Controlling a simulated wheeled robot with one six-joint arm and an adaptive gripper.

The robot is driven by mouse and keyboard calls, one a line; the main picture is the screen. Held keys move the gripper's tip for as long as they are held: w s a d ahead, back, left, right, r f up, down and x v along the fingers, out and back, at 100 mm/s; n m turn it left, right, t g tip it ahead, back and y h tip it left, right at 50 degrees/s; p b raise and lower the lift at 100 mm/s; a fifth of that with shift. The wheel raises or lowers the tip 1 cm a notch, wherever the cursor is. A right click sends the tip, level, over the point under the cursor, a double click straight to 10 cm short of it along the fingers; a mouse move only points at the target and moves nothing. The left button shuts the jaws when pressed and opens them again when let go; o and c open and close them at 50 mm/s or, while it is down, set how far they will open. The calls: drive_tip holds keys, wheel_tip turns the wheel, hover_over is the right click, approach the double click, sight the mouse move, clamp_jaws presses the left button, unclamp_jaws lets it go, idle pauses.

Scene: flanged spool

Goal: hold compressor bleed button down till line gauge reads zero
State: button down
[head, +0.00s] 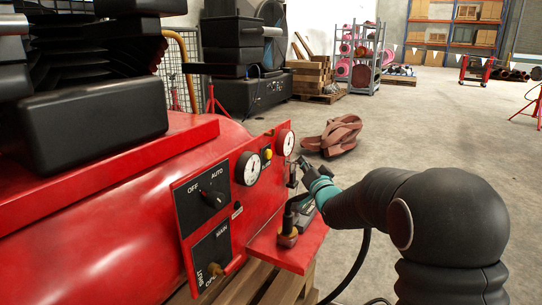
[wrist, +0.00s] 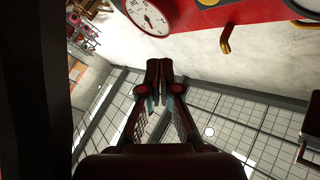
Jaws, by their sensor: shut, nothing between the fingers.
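The red compressor (head: 130,220) fills the left of the head view. Its panel carries two round white gauges, a left one (head: 248,168) and a right one (head: 285,143), with a yellow button (head: 266,154) between them. I cannot read the gauges or tell which is the line gauge. My gripper (head: 303,164) is shut and empty in front of the panel, below and right of the right gauge, apart from the button. In the wrist view my fingertips (wrist: 159,66) are together below one gauge (wrist: 150,14); the yellow button (wrist: 207,3) is cut by the top edge.
An OFF/AUTO knob (head: 213,198) and a MAIN knob (head: 215,269) sit on the panel's left. A red shelf (head: 300,252) with fittings juts out below my gripper. A brass-coloured bent handle (wrist: 226,36) stands near the panel. Open floor lies to the right.

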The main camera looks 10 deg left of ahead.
sight(268, 154)
drive_tip(key=w+a, duration=0.2)
drive_tip(key=a, duration=0.5)
drive_tip(key=shift+w+a+p, duration=0.3)
drive_tip(key=shift+w+a, duration=0.05)
drive_tip(key=shift+w, duration=0.05)
drive_tip(key=shift+a, duration=0.1)
idle(1.1)
drive_tip(key=shift+w+a+b, duration=0.2)
drive_tip(key=shift+a+b, duration=0.1)
drive_tip(key=shift+b, duration=0.05)
drive_tip(key=shift+w+a, duration=0.15)
drive_tip(key=shift+a, duration=0.35)
idle(1.9)
drive_tip(key=shift+d+b, duration=0.1)
drive_tip(key=shift+b, duration=0.25)
idle(0.8)
drive_tip(key=shift+s+d+b, duration=0.3)
drive_tip(key=shift+d+b, duration=0.2)
drive_tip(key=shift+d, duration=0.3)
drive_tip(key=shift+d, duration=0.1)
